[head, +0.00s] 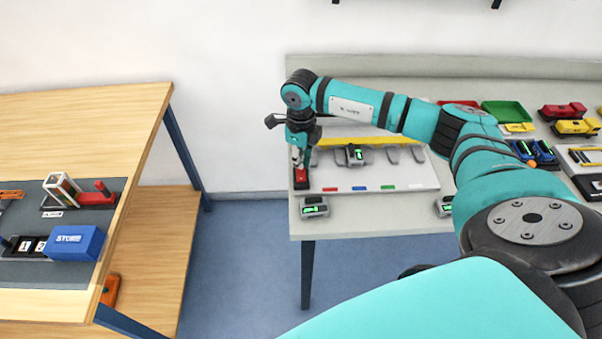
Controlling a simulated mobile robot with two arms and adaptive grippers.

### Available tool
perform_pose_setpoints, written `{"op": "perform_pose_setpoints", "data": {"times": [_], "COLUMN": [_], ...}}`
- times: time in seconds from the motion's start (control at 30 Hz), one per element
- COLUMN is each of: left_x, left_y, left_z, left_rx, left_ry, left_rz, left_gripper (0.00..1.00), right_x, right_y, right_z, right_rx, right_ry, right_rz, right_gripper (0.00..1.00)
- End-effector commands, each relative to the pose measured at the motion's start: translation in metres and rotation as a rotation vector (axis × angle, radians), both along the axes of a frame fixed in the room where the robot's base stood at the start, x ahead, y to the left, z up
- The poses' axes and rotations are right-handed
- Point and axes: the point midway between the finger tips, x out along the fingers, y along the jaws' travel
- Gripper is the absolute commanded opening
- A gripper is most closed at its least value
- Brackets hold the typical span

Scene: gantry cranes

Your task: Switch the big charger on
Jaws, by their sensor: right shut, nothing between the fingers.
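The big charger looks like the wide pale panel (400,178) on the grey table, with several grey bays in a row and small coloured marks along its front. A red switch (301,184) in a dark housing sits at its left end. My right gripper (299,164) points down right above the red switch, shut and empty. I cannot tell whether its fingertips touch the switch, and they hide part of it. A grey device with a green display (355,154) stands in one bay. My left gripper is not in view.
Grey devices with green displays lie at the table's front edge, one at the left (314,207) and one partly behind my right arm (444,206). A green tray (506,113) and red and yellow items stand at the right. A wooden bench (120,110) stands at the left.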

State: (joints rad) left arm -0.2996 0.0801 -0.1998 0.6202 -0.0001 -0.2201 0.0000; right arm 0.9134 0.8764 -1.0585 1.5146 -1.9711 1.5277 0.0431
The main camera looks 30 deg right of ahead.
Motion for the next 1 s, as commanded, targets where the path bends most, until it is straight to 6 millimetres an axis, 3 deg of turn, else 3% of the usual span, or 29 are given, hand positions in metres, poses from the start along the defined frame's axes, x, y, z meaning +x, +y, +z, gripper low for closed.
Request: {"op": "perform_pose_setpoints", "data": {"times": [1.0], "left_x": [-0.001], "left_y": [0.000], "left_z": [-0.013], "left_rx": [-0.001], "left_ry": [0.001], "left_rz": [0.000], "left_gripper": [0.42], "right_x": [0.000], "right_y": [0.000], "right_z": [-0.016], "right_rx": [0.000], "right_ry": [0.000], "right_rz": [0.000], "right_gripper": [0.00]}}
